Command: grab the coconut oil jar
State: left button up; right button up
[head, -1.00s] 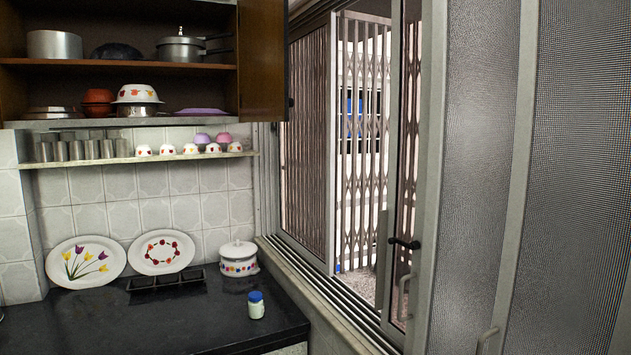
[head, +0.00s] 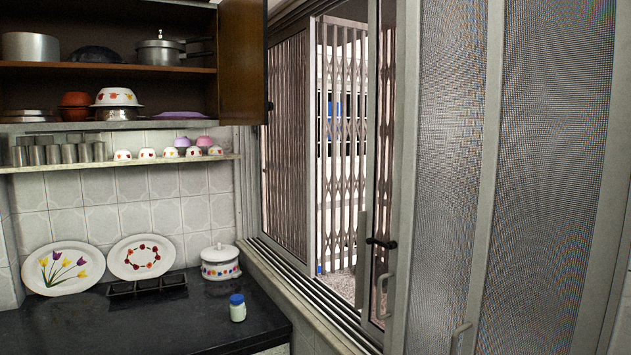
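A small whitish jar with a blue lid (head: 237,309), which looks like the coconut oil jar, stands upright on the dark countertop (head: 150,330) near its right edge. Nothing touches it. Neither of my grippers shows in the head view.
A white lidded pot (head: 220,263) stands behind the jar. A black tray (head: 147,285) and two floral plates (head: 63,268) are at the wall. A shelf (head: 120,164) with steel tumblers and bowls hangs above, under an open cabinet (head: 243,60). A window ledge (head: 300,295) borders the counter's right.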

aim_at(238, 305)
jog(key=i+j+z, duration=0.35)
jog(key=i+j, duration=0.2)
jog(key=i, duration=0.25)
jog(key=i+j+z, duration=0.3)
jog(key=i+j, duration=0.45)
